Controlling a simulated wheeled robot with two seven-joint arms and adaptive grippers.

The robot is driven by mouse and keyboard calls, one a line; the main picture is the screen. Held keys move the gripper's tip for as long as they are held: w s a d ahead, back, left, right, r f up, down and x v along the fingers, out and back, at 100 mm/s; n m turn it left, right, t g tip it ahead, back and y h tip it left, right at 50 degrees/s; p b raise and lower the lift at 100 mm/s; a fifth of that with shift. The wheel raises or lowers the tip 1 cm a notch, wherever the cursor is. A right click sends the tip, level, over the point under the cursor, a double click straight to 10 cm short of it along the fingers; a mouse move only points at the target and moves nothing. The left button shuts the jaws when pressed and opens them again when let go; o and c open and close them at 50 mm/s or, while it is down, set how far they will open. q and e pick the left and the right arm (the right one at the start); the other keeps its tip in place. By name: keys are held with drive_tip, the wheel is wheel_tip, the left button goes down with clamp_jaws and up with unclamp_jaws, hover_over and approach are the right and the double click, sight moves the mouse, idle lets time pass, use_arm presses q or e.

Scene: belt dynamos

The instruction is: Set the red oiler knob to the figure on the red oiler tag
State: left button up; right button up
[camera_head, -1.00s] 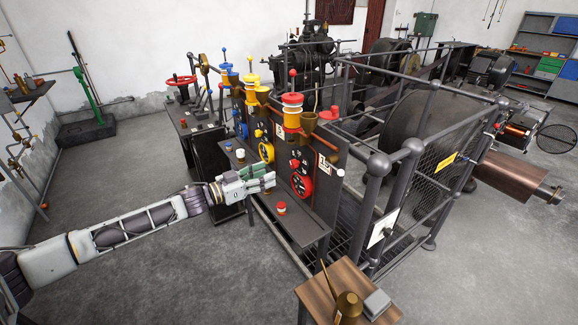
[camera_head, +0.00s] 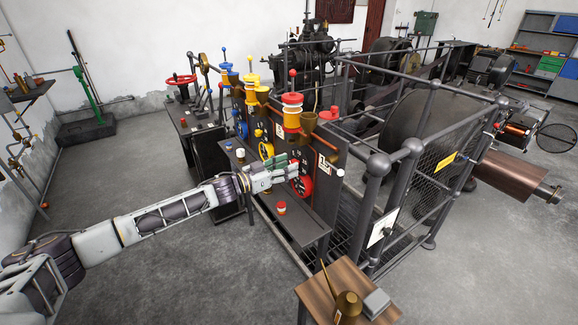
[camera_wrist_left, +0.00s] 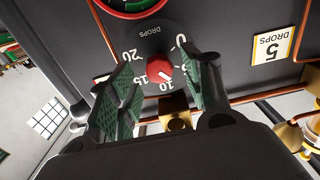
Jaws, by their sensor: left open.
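The red oiler knob (camera_wrist_left: 159,71) is a small red knob with a white mark, on a dark dial. My left gripper (camera_wrist_left: 160,78) is open, with one green-padded finger on each side of the knob. I cannot tell if either finger touches it. In the head view my left gripper (camera_head: 294,170) hides the knob.
A red-rimmed round part (camera_head: 302,187) sits near the gripper on the panel. A small red-topped pot (camera_head: 281,208) stands on the shelf below. Yellow and blue oilers stand to the left. A caged flywheel (camera_head: 425,130) is to the right.

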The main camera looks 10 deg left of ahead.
use_arm(q)
drive_tip(key=shift+w+d, duration=0.45)
drive_tip(key=c, duration=1)
